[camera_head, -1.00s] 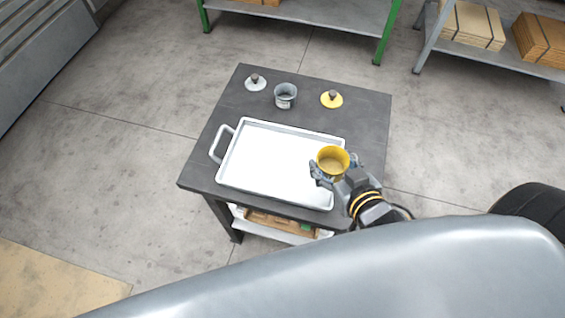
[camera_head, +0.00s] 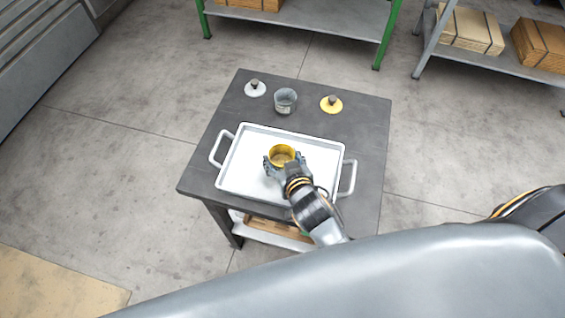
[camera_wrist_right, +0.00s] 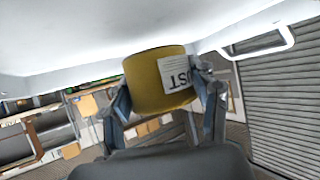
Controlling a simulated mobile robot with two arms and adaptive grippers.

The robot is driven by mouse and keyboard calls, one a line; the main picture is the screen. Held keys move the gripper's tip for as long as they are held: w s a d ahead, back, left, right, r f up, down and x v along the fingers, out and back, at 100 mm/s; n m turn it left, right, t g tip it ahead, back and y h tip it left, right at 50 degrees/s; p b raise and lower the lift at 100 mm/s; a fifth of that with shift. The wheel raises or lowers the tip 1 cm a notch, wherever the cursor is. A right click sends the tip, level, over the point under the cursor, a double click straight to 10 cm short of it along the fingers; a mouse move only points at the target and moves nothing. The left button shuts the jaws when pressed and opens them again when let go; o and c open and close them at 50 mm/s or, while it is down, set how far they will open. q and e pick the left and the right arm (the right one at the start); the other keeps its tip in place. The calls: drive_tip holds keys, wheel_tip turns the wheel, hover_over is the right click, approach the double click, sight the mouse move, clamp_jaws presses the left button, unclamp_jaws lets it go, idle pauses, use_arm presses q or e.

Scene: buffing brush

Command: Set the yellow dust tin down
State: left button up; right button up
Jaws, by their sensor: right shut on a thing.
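The yellow dust tin (camera_head: 282,151) is open-topped and sits between the fingers of my right gripper (camera_head: 280,165), over the middle of the white tray (camera_head: 237,170). In the right wrist view the tin (camera_wrist_right: 153,85) shows a white label with part of the word "DUST", and the right gripper (camera_wrist_right: 163,100) is shut on its sides. The white tray surface is close to the tin in that view. I cannot tell whether the tin touches the tray. My left gripper is not in view.
The tray with two handles lies on a dark table (camera_head: 365,125). Behind it stand a grey tin (camera_head: 286,106), a white lid with a knob (camera_head: 255,91) and a yellow lid with a knob (camera_head: 331,107). Shelves with boxes (camera_head: 470,30) stand at the back.

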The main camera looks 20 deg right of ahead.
wheel_tip(320, 180, down, 2)
drive_tip(key=shift+s+f, duration=0.1)
drive_tip(key=shift+f, duration=0.15)
drive_tip(key=shift+f, duration=0.1)
drive_tip(key=o, duration=1.2)
drive_tip(key=shift+o, duration=0.2)
drive_tip(key=shift+s, duration=0.2)
drive_tip(key=v, duration=1.1)
drive_tip(key=shift+s+d+r, duration=0.1)
drive_tip(key=shift+s+r, duration=0.15)
drive_tip(key=shift+r, duration=0.15)
